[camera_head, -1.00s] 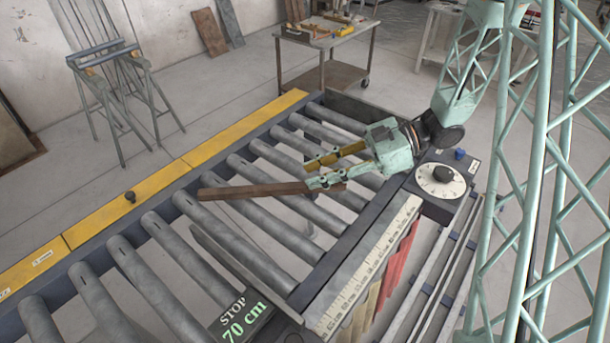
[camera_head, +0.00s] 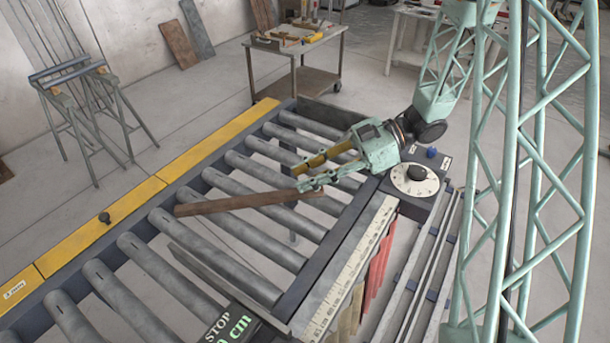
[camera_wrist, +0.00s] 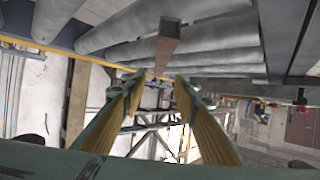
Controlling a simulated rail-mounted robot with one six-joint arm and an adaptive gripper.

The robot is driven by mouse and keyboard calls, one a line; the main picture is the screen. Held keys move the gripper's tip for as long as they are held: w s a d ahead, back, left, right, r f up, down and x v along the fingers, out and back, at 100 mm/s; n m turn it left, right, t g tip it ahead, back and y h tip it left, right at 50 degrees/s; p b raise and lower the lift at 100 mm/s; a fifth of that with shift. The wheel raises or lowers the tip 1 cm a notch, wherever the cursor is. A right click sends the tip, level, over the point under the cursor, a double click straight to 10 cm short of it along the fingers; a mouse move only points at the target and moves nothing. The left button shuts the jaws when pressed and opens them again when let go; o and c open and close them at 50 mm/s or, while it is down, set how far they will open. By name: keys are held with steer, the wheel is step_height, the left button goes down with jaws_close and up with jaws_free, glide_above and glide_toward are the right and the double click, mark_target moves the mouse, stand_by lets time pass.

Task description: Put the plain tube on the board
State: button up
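A long brown square-section bar (camera_head: 235,203), possibly the plain tube, lies across the conveyor rollers. In the wrist view its near end (camera_wrist: 168,36) shows above and beyond my fingertips. My gripper (camera_head: 308,177) is low over the rollers at the bar's right end. Its two fingers are spread apart, and in the wrist view the gap between them (camera_wrist: 155,78) is empty. In the head view the lower finger overlaps the bar's right end; I cannot tell whether they touch. I cannot pick out the board with certainty.
A yellow rail (camera_head: 140,196) with a black knob borders the rollers. A ruler (camera_head: 350,265), a dial box (camera_head: 417,182) and a stop plate (camera_head: 232,325) are on the near side. A trestle (camera_head: 85,100) and a tool cart (camera_head: 298,45) stand behind on open floor.

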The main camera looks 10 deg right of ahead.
steer(key=shift+w, duration=0.15)
steer(key=shift+w+r+t+h, duration=0.2)
steer(key=shift+w+t+h, duration=0.1)
steer(key=shift+w+t, duration=0.25)
steer(key=w+d+r+m+t+h, duration=0.25)
steer(key=w+d+r+h, duration=0.2)
steer(key=w, duration=0.25)
steer(key=w+d+r+m+t+h, duration=0.2)
steer(key=w+d+r+t+h, duration=0.15)
steer(key=w+r, duration=0.25)
steer(key=s+d+r+m+t+h, duration=0.1)
steer(key=s+d+r+m+h, duration=0.2)
steer(key=d+r, duration=0.3)
steer(key=s+d+r+m+t+h, duration=0.1)
steer(key=s+d+r+m+h, duration=0.25)
steer(key=r, duration=0.45)
steer(key=s+d+r+m+g+h, duration=0.1)
steer(key=s+r+m+g+h, duration=0.2)
steer(key=s, duration=1.2)
steer(key=s+a+m+y, duration=0.1)
steer(key=s+a, duration=0.2)
steer(key=s, duration=0.5)
steer(key=s+a+f+m+g+y, duration=0.1)
steer(key=s+a, duration=0.3)
steer(key=s, duration=0.4)
steer(key=s+a+f+m+g+y, duration=0.1)
steer(key=s+a+m+y, duration=0.1)
steer(key=s, duration=0.7)
steer(key=shift+a, duration=0.9)
